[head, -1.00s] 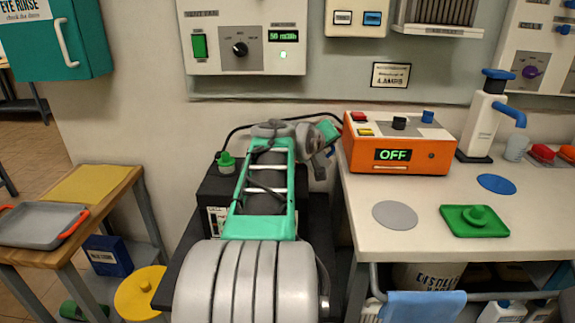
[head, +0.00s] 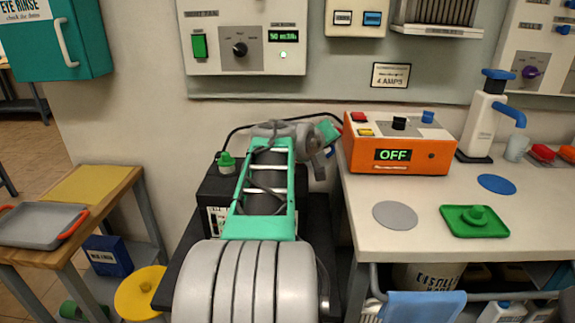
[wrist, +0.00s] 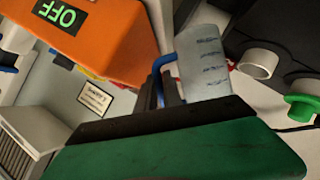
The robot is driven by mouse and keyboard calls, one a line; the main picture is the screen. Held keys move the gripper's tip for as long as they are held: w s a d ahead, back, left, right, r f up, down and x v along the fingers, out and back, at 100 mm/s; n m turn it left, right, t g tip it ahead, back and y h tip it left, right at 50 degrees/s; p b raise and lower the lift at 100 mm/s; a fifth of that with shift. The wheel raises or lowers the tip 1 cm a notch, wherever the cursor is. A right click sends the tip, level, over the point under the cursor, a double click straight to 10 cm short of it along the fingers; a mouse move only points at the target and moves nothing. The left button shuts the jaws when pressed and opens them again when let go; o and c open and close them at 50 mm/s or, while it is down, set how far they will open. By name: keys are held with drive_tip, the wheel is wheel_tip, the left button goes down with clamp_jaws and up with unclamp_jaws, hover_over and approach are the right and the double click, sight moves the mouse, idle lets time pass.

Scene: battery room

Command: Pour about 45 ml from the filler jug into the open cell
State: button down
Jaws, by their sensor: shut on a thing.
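The filler jug (wrist: 205,62) is translucent with dark scale marks and a blue handle (wrist: 161,78), seen in the wrist view. My gripper (wrist: 172,98) is shut on the handle. In the head view my gripper (head: 328,133) is small and partly hidden by my arm, beside the orange charger. The open cell (wrist: 258,64) shows as a pale round neck on the black battery (wrist: 285,25), right of the jug and apart from it in the wrist view. A green cap (wrist: 301,107) sits on a neighbouring neck. The liquid level and the jug's exact tilt are unclear.
The orange charger (head: 397,155), showing OFF, stands on the white bench (head: 345,220) close to my gripper. A black cable (head: 240,130) runs behind the arm. A green tray (head: 473,228) and a white pump bottle (head: 484,125) are further right. A wooden table (head: 125,185) stands left.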

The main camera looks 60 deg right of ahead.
drive_tip(key=shift+s+d+f+m+t+b, duration=0.1)
drive_tip(key=shift+s+f+m+t+b, duration=0.25)
drive_tip(key=shift+b, duration=0.6)
drive_tip(key=s+d+r+m+t+p, duration=0.1)
drive_tip(key=s+r+m+t+p, duration=0.3)
drive_tip(key=r, duration=0.5)
drive_tip(key=shift+s+d+m+y, duration=0.2)
drive_tip(key=shift+s+m+y, duration=0.25)
drive_tip(key=shift+s, duration=0.15)
idle(1.6)
